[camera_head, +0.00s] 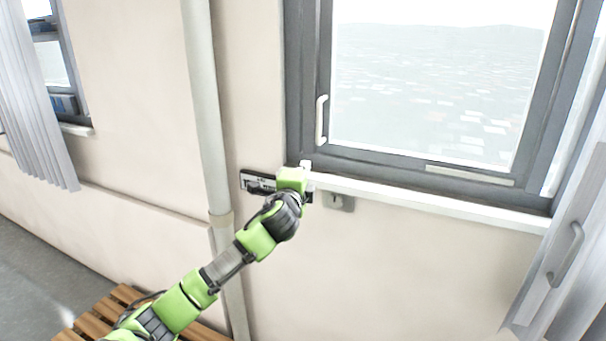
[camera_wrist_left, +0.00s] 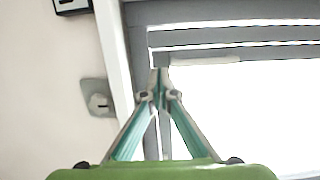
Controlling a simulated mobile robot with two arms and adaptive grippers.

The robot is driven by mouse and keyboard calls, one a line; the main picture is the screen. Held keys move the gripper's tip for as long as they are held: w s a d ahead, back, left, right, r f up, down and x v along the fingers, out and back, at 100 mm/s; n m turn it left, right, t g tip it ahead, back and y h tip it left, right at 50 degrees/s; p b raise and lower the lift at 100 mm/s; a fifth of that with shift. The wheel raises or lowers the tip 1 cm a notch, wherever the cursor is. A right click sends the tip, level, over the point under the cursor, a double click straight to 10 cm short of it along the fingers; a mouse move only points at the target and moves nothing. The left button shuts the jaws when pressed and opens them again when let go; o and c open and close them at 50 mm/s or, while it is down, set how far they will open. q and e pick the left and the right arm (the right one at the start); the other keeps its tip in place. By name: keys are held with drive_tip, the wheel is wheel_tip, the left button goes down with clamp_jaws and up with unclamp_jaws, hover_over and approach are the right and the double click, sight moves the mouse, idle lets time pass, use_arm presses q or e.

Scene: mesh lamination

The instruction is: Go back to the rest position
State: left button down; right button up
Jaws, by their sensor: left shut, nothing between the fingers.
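My left gripper (camera_head: 306,166) is raised in front of the wall, at the lower left corner of the window frame. In the left wrist view its two fingers (camera_wrist_left: 158,72) meet at the tips, with nothing between them. The fingertips overlap the window frame in that view, and I cannot tell whether they touch it. My green left arm comes up from the lower left. My right gripper is not in either view.
A window (camera_head: 430,85) with a white handle (camera_head: 321,120) and white sill (camera_head: 430,203) is ahead. A vertical pipe (camera_head: 203,100), slatted wooden bench (camera_head: 88,325) and grey panel with a handle (camera_head: 566,252) stand around.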

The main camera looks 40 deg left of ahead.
use_arm(q)
drive_tip(key=shift+s+f, duration=0.1)
drive_tip(key=shift+s, duration=0.15)
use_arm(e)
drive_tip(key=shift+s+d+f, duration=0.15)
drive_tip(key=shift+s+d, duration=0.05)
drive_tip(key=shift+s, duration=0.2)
use_arm(q)
drive_tip(key=shift+d, duration=0.1)
